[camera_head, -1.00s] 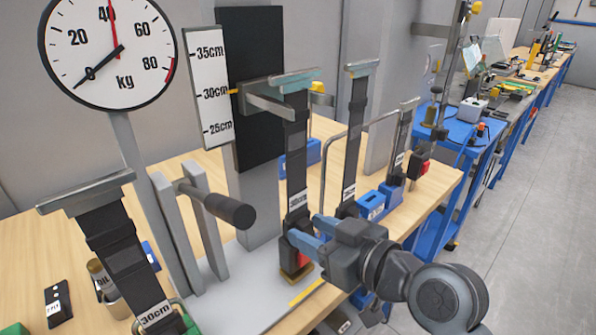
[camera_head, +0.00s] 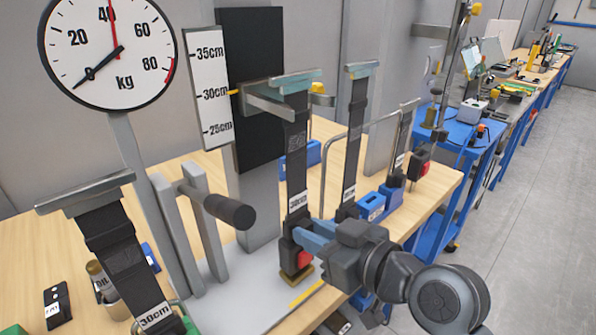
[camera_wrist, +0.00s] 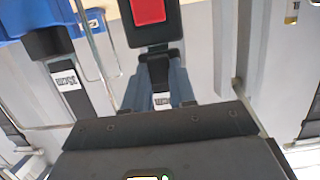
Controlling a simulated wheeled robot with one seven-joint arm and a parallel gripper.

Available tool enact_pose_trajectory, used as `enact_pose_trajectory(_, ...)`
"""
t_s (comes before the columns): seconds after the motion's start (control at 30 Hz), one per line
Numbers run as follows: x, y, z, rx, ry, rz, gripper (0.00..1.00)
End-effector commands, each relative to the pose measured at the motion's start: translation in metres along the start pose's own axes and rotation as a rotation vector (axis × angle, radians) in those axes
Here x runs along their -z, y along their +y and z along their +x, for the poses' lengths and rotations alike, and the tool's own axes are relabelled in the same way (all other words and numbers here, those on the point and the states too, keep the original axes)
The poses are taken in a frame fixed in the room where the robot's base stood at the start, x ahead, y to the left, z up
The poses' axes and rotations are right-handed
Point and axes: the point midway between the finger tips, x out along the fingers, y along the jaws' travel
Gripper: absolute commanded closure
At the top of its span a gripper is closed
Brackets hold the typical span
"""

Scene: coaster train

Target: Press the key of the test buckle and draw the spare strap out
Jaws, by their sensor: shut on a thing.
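A black buckle with a red key (camera_head: 304,259) stands on a brass-coloured foot on the grey base plate. Its red key also shows at the top of the wrist view (camera_wrist: 148,12). A black strap (camera_head: 296,150) with a white label runs from a teal-edged bar down to this buckle. My gripper (camera_head: 303,237) is shut on the strap's lower end, just above the buckle. In the wrist view its blue-grey fingers (camera_wrist: 158,88) lie on both sides of the strap end. The exact contact is partly hidden. The strap end still meets the buckle.
A second strap (camera_head: 352,140) hangs close to the right, near blue blocks (camera_head: 371,206). A smaller strap (camera_head: 402,140) and a red-keyed buckle (camera_head: 420,166) stand farther right. A lever with a dark grip (camera_head: 229,211) and a dial scale (camera_head: 110,50) stand left.

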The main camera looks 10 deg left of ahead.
Motion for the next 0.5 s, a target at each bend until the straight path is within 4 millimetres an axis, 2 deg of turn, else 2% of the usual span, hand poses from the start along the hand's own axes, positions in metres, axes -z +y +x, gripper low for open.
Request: enact_pose_trajectory(0.5,0.014,0.000,-0.004,0.000,0.000,0.000,1.00)
